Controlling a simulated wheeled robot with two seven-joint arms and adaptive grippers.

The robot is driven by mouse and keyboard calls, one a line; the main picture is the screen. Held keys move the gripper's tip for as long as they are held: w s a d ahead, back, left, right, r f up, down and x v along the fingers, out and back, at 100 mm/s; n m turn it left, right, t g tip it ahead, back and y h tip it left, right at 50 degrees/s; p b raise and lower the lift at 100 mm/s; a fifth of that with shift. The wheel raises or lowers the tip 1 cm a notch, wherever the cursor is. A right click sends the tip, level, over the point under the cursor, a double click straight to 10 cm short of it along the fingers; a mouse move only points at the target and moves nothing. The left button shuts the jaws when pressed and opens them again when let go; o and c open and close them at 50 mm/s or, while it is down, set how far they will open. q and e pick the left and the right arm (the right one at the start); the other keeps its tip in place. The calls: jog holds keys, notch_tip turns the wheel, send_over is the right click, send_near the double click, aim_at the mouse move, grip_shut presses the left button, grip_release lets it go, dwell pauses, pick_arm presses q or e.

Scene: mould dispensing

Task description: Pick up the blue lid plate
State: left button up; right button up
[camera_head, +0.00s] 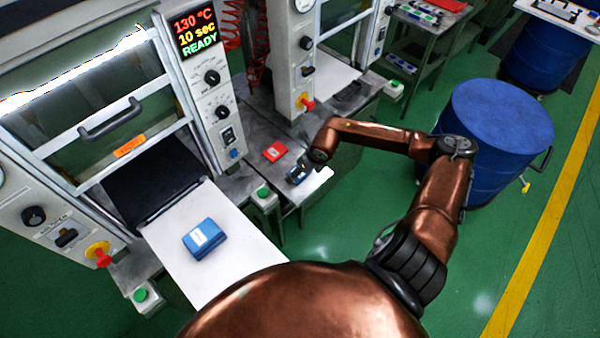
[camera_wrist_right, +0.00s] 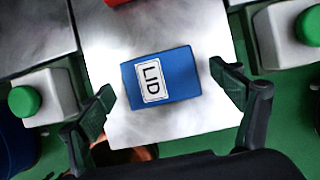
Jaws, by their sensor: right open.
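The blue lid plate (camera_wrist_right: 180,65) lies flat on a light metal table in the right wrist view, with a white label reading LID facing up. My right gripper (camera_wrist_right: 161,80) is open above it, one finger off each short side of the plate, apart from it in the picture. In the head view my right gripper (camera_head: 299,173) is over the small metal table, mostly covering the plate there. My left gripper is not in view.
A red block (camera_head: 275,151) lies on the same table, behind the gripper. Another blue block (camera_head: 205,238) with a white label rests on the white press shelf (camera_head: 245,255). A green button box (camera_head: 263,196) stands close to the table. A blue drum (camera_head: 495,120) is at right.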

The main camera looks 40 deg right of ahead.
jog(key=shift+w+f, duration=0.1)
jog(key=shift+f, duration=0.05)
jog(key=c, duration=1.4)
jog(key=shift+c, duration=0.5)
jog(key=shift+r, duration=0.2)
